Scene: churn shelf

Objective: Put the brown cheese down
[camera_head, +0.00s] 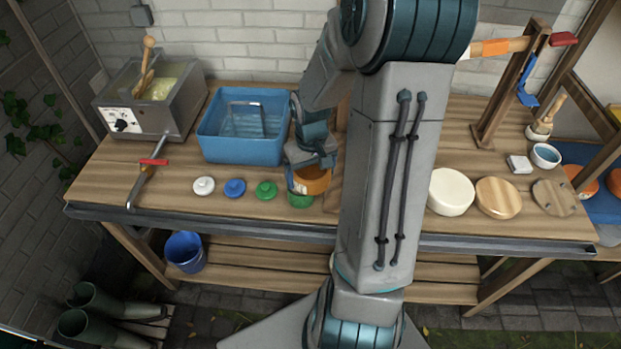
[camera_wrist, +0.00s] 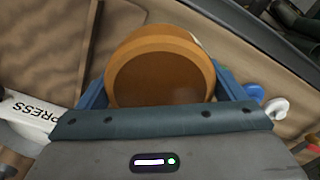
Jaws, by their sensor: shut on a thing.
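The brown cheese (camera_head: 312,180) is a round orange-brown block. My gripper (camera_head: 310,174) is shut on it, near the front of the wooden bench (camera_head: 400,222) and just left of my arm. In the wrist view the cheese (camera_wrist: 160,78) sits between the two blue fingers, its flat brown face toward the camera. A green round piece (camera_head: 299,201) shows just below the cheese in the head view. I cannot tell how high the cheese is above the bench.
White (camera_head: 203,186), blue (camera_head: 235,188) and green (camera_head: 266,190) knobbed discs lie left of the cheese. Behind are a blue basin (camera_head: 243,150) and a metal vat (camera_head: 150,115). Right of my arm are a cream round (camera_head: 451,192) and a wooden disc (camera_head: 498,198). A white "PRESS" label (camera_wrist: 30,113) shows.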

